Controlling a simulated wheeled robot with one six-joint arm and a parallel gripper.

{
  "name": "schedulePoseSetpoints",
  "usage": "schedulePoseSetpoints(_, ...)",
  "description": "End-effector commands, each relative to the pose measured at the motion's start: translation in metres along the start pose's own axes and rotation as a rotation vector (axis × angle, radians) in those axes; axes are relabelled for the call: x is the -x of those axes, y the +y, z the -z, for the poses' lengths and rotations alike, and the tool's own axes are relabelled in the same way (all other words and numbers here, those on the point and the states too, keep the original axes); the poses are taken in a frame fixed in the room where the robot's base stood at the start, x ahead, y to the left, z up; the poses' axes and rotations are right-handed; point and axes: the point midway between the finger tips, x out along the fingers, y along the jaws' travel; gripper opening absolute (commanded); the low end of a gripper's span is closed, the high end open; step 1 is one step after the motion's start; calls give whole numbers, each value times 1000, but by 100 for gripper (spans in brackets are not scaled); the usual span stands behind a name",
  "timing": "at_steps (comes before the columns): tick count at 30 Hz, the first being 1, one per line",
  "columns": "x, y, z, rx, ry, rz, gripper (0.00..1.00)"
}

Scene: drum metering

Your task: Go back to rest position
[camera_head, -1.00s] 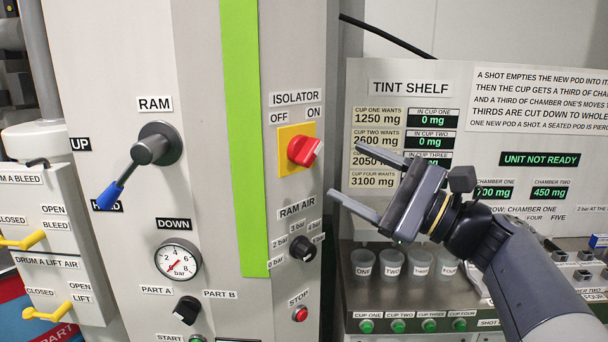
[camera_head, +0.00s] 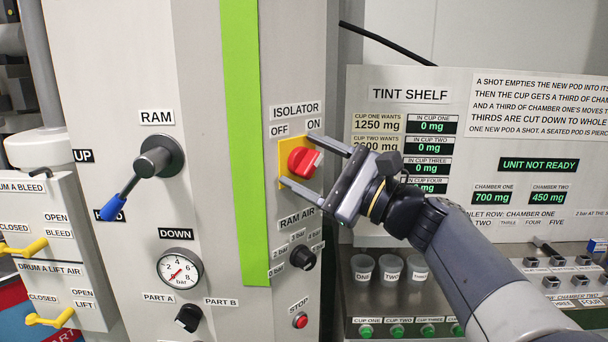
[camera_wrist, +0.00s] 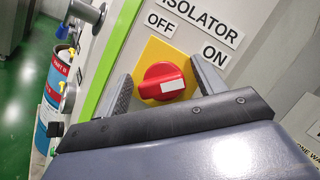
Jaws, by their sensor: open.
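My gripper (camera_head: 298,161) is open. In the head view its two fingers reach toward the machine face, one above and one below the red isolator knob (camera_head: 304,162) on its yellow plate (camera_head: 284,158). In the wrist view the same red knob (camera_wrist: 165,83) sits between the spread fingers (camera_wrist: 165,90), with a gap on each side. The knob's white mark points toward the ON label. I cannot tell how deep the fingers sit around the knob.
The ram lever (camera_head: 135,183) with a blue tip is at the left. The ram air knob (camera_head: 303,257) and stop button (camera_head: 300,320) lie below the isolator. The tint shelf (camera_head: 412,72) with small cups (camera_head: 363,267) stands at right, partly behind my arm.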

Motion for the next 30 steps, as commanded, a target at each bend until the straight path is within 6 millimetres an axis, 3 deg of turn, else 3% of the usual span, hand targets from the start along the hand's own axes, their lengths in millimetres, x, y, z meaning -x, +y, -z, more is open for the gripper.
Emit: schedulePoseSetpoints(30,2,-1,-1,1108,1,-457,65)
